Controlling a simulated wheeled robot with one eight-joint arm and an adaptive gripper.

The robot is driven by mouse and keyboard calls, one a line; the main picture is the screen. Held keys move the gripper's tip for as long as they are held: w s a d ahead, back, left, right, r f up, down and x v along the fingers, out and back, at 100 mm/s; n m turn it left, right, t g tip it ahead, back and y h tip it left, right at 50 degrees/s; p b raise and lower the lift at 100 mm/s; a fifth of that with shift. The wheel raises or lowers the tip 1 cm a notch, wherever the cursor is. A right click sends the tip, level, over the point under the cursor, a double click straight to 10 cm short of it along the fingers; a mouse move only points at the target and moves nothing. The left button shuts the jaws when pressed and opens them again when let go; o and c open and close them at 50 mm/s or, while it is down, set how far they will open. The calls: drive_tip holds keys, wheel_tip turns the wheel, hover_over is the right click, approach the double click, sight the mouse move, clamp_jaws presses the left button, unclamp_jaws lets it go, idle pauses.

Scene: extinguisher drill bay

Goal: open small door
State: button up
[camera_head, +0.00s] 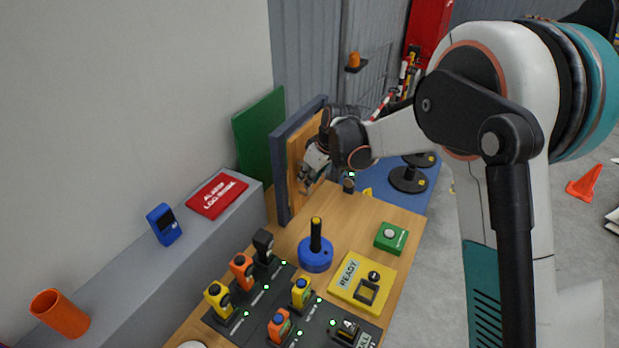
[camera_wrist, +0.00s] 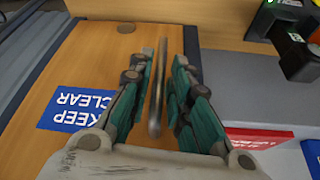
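The small door is a wooden panel (camera_head: 297,150) in a blue-grey upright frame (camera_head: 281,178) at the back of the bench; it looks shut. In the wrist view the door (camera_wrist: 105,55) carries a blue KEEP CLEAR label (camera_wrist: 77,110). A thin metal handle bar (camera_wrist: 157,90) stands between the fingers of my gripper (camera_wrist: 166,72). The fingers are apart, with gaps showing on both sides of the bar. In the head view my gripper (camera_head: 306,180) is at the door's face, and my arm hides part of the door.
On the bench are a blue joystick (camera_head: 315,256), a yellow READY box (camera_head: 362,284), a green button box (camera_head: 391,237) and several upright handheld units on a dark dock. A grey ledge (camera_head: 150,285) on the left holds a red ALARM LOG BOOK (camera_head: 217,195). A green board (camera_head: 259,135) stands behind.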

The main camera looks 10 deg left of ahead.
drive_tip(key=shift+f, duration=0.1)
clamp_jaws()
